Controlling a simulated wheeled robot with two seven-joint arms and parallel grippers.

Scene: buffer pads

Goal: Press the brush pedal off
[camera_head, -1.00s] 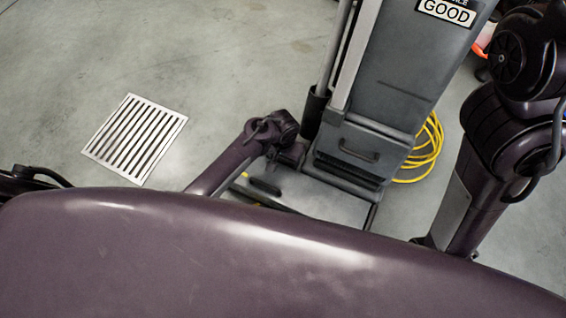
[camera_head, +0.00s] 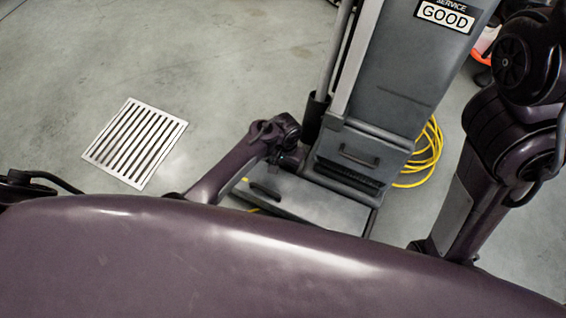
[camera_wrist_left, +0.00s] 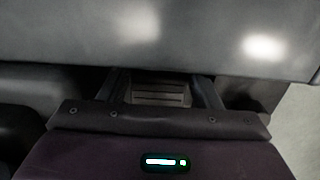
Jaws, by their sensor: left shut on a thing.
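The grey machine (camera_head: 395,75) with a "SERVICE GOOD" label stands ahead in the head view. Its low grey base (camera_head: 315,200) carries a dark oval piece (camera_head: 265,190); I cannot tell whether this is the brush pedal. My left gripper (camera_head: 292,160) is low at the machine's left side, near the base, its fingertips hard to see there. In the left wrist view, the left gripper (camera_wrist_left: 162,92) is shut with a dark ribbed piece (camera_wrist_left: 160,97) between its fingers, under a grey machine panel (camera_wrist_left: 190,35). This piece may be the pedal. My right gripper is out of view.
A yellow cable (camera_head: 428,160) lies coiled on the floor right of the machine. A slotted floor drain (camera_head: 135,143) is set in the concrete at left. An orange object (camera_head: 482,55) shows at the upper right.

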